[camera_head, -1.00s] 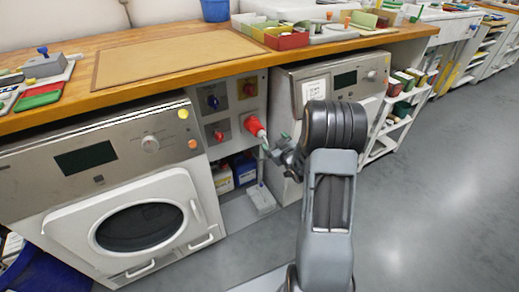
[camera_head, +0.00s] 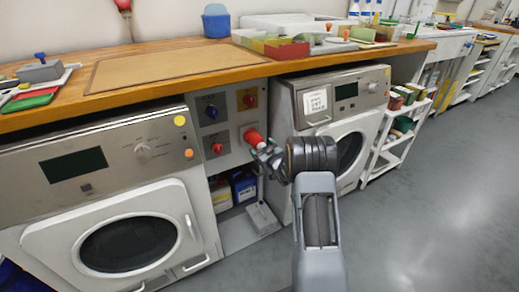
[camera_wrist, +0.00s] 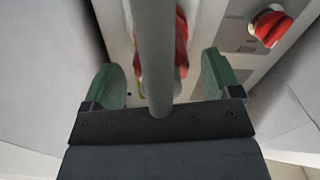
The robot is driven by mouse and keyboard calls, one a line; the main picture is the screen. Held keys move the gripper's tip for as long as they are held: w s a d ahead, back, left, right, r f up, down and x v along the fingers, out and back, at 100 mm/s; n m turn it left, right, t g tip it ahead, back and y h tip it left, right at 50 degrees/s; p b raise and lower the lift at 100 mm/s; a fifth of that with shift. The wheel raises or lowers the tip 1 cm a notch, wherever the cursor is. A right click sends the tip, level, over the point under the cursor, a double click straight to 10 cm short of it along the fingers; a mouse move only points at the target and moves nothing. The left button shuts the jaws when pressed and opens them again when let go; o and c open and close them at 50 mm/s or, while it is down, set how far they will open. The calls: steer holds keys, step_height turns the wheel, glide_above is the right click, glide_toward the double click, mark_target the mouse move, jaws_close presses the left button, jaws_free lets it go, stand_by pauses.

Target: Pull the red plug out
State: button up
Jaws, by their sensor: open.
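The red plug (camera_head: 252,137) sits in the grey panel between the two white machines. In the wrist view the red plug (camera_wrist: 181,50) shows behind a thick grey cable (camera_wrist: 155,50) that runs down the middle of the picture and hides much of it. My gripper (camera_head: 266,156) is at the plug's near end in the head view. In the wrist view my gripper (camera_wrist: 163,82) is open, with one green fingertip on each side of the plug and cable. Gaps show on both sides. How deep the fingers reach along the plug is hard to tell.
A red rotary knob (camera_wrist: 270,26) is on the panel right of my gripper. Blue (camera_head: 211,112) and other red switches sit on the same panel. The right machine (camera_head: 340,105) stands close beside my arm. Bottles (camera_head: 243,185) stand below the panel.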

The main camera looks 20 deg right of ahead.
steer(key=shift+w+a, duration=0.1)
steer(key=shift+w, duration=0.8)
